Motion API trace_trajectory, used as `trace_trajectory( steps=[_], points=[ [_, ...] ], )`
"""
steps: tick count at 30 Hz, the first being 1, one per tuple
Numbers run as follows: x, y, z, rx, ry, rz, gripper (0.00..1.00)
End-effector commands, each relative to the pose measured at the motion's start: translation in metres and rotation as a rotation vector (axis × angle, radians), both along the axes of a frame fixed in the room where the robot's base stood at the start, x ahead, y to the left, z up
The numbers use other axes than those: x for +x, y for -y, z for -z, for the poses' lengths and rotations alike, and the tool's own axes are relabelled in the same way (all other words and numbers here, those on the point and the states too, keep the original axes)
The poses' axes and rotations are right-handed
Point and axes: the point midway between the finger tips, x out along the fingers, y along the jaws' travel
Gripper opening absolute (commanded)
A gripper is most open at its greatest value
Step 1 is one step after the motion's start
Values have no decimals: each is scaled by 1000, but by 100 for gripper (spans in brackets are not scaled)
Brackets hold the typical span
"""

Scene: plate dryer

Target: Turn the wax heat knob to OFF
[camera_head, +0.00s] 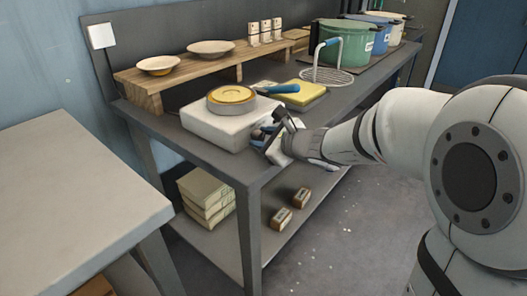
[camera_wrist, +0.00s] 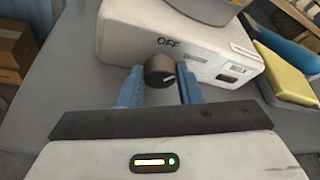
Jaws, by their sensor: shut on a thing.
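The wax heat knob (camera_wrist: 160,70) is a dark round knob on the front of the white heater box (camera_wrist: 120,28). The word OFF is printed on the box just above it. A small pale mark on the knob's face sits toward its lower right, not toward OFF. My gripper (camera_wrist: 160,88) has its two blue fingers on either side of the knob and is shut on it. In the head view my gripper (camera_head: 268,130) is at the box's right front corner and hides the knob. The heater box (camera_head: 207,128) carries a round pan of yellow wax (camera_head: 232,95).
A yellow block with a blue-handled tool (camera_head: 300,93) lies right of the heater. A wire stand (camera_head: 322,74) and several pots (camera_head: 345,42) stand farther back. A wooden shelf (camera_head: 190,73) with bowls is behind. A pale table (camera_head: 70,190) is at left.

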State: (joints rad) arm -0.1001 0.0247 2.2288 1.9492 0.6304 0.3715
Motion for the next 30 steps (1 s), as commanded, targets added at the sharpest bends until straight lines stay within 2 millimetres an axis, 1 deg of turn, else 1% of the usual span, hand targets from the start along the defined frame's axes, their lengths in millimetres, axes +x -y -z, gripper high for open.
trace_trajectory(
  steps=[1, 21, 22, 24, 30],
  points=[
    [-1, 0, 4, -10, 12, -1, 8],
    [-1, -1, 1, -37, 44, -1, 8],
    [-1, -1, 1, -37, 44, -1, 34],
    [-1, -1, 1, -37, 44, -1, 39],
    [-1, -1, 0, -36, 45, -2, 40]
  ],
)
